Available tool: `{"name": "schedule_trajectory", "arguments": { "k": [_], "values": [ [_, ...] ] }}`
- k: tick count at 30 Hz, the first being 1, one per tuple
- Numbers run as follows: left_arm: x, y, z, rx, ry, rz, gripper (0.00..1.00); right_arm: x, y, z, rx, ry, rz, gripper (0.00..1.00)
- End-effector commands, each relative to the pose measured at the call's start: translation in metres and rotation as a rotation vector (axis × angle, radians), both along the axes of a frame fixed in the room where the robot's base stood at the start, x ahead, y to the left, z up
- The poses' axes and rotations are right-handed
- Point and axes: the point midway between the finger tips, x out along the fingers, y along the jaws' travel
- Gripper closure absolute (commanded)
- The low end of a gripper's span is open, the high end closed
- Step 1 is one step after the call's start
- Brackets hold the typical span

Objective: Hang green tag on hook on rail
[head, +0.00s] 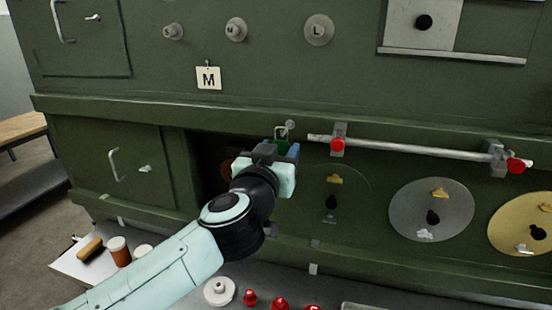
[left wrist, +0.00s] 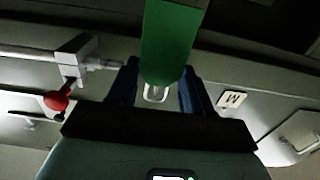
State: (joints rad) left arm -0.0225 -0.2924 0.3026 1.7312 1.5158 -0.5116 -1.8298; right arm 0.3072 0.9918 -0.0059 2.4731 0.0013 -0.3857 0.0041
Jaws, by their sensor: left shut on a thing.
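My left gripper (head: 283,147) is shut on the green tag (head: 283,143), near the left end of the rail (head: 420,150). In the left wrist view the tag (left wrist: 168,40) is a green strip between the two dark blue fingers (left wrist: 157,90). A small pale loop (left wrist: 155,92) shows at its rounded end. In the head view a small grey hook-like piece (head: 290,127) stands just above the tag; whether the tag touches it or hangs on it cannot be told. My right gripper is not in view.
The rail has grey brackets and red knobs (head: 337,145). Below it are round plates (head: 431,209) on the green panel. A white M tag (head: 208,77) hangs above left. Red knobs (head: 280,303), a white ring (head: 219,291) and an orange jar (head: 119,251) stand low in front.

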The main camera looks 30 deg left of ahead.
Motion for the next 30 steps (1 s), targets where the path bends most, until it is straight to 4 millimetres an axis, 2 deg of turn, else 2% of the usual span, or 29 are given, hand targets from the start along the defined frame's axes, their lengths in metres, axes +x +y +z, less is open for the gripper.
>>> {"name": "schedule_trajectory", "arguments": {
  "k": [4, 12, 30],
  "values": [
    [0.009, 0.002, -0.004, -0.002, 0.003, 0.000, 0.79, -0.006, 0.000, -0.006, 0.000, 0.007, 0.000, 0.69],
    [0.018, 0.004, -0.009, -0.001, 0.001, -0.001, 0.79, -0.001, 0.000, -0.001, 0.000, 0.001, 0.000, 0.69],
    [0.020, 0.004, -0.013, -0.001, 0.000, -0.001, 0.79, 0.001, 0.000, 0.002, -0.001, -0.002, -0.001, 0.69]
  ]
}}
